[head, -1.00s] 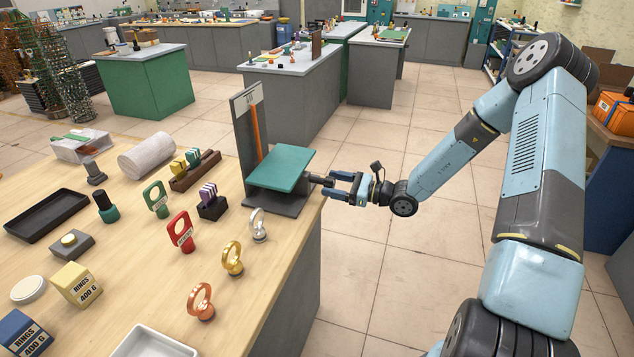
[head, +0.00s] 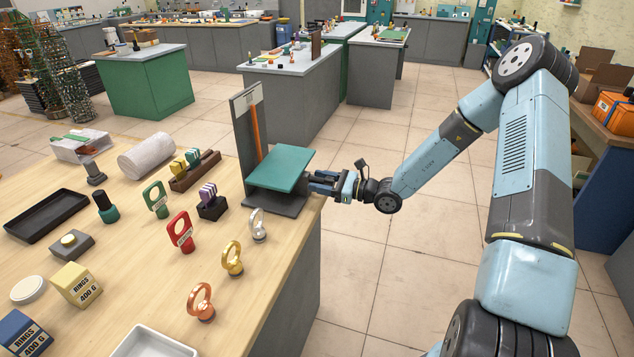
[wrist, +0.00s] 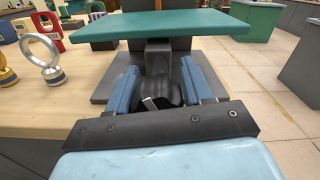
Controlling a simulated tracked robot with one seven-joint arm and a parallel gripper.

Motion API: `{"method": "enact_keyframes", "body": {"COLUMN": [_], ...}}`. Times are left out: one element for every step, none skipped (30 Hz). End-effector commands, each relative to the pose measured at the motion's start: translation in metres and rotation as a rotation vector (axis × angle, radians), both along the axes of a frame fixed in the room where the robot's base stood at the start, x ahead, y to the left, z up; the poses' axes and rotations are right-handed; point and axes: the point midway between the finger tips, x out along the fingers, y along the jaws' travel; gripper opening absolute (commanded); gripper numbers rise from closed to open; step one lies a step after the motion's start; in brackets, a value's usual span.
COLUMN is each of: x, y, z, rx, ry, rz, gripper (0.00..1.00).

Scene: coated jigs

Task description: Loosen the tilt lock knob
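The tilt lock knob (wrist: 162,92) is a dark lobed knob under the front of a green tilting plate (head: 281,169). The plate also shows in the wrist view (wrist: 150,25), tilted on a dark stand (head: 272,202) at the table's edge. My gripper (head: 322,181) is at the front of the stand, its blue fingers on either side of the knob. In the wrist view my gripper (wrist: 161,85) has the knob between its fingertips, with little or no gap showing. I cannot tell whether the fingers press on it. The head view hides the knob behind the fingers.
An upright grey board (head: 247,125) with an orange strip stands behind the plate. To the left on the wooden table (head: 130,255) are a silver ring piece (head: 257,225), a gold one (head: 232,260) and a red tag (head: 181,232). The floor to the right is clear.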

Motion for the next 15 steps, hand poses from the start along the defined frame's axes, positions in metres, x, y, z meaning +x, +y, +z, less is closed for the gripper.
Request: {"method": "enact_keyframes", "body": {"x": [0.0018,0.0020,0.0023,0.0025,0.0027,0.0030,0.0032,0.0034,0.0036,0.0039,0.0040,0.0043,0.0045,0.0046,0.0047], "y": [-0.0012,-0.0013,-0.0015,-0.0015,-0.0017,-0.0019,-0.0021,-0.0023,-0.0025,-0.0027,-0.0028,-0.0029,-0.0031,-0.0032,-0.0034], "z": [0.0001,0.0001,0.0000,0.0001,0.0001,0.0001,0.0000,0.0001,0.0000,0.0000,0.0000,-0.0001,0.0000,-0.0001,-0.0001], "rx": [-0.001,-0.001,0.000,-0.001,-0.001,-0.002,-0.001,-0.001,-0.001,-0.001,0.000,0.002,0.005,0.010,0.018], "ry": [-0.001,-0.001,-0.001,-0.002,-0.002,-0.002,-0.002,-0.002,-0.002,-0.002,0.001,0.009,0.018,0.032,0.055], "rz": [-0.004,-0.004,-0.005,-0.005,-0.006,-0.006,-0.007,-0.007,-0.008,-0.008,-0.009,-0.009,-0.010,-0.010,-0.010], "gripper": [0.37,0.34,0.30,0.28,0.25,0.21,0.18,0.15,0.15,0.15,0.14,0.14,0.14,0.14,0.14]}}
